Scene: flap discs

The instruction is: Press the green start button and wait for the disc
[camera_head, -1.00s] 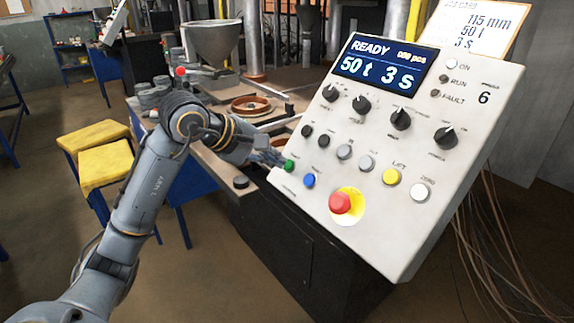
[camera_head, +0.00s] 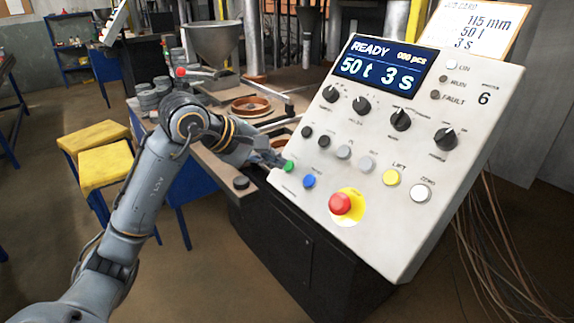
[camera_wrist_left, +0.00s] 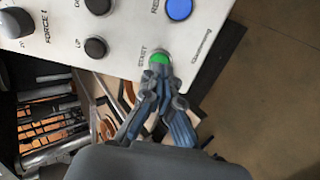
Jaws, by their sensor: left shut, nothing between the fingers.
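The green start button (camera_head: 289,166) is at the lower left of the white control panel (camera_head: 290,203). In the left wrist view the green button (camera_wrist_left: 160,57) shows beside the word START, partly covered by my fingertips. My left gripper (camera_head: 278,162) is shut and empty, with its tips at the button. In the left wrist view the left gripper (camera_wrist_left: 158,72) overlaps the button's lower edge; I cannot tell whether it touches or presses it. The display (camera_head: 382,67) reads READY, 000 pcs, 50 t, 3 s. My right gripper is not in view.
A blue button (camera_head: 309,181) and a red emergency button (camera_head: 340,204) on a yellow disc sit right of the green one. Dark knobs line the panel. Behind is a bench with a brown ring-shaped dish (camera_head: 250,106) and a metal hopper (camera_head: 211,42). Yellow stools (camera_head: 105,165) stand at left.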

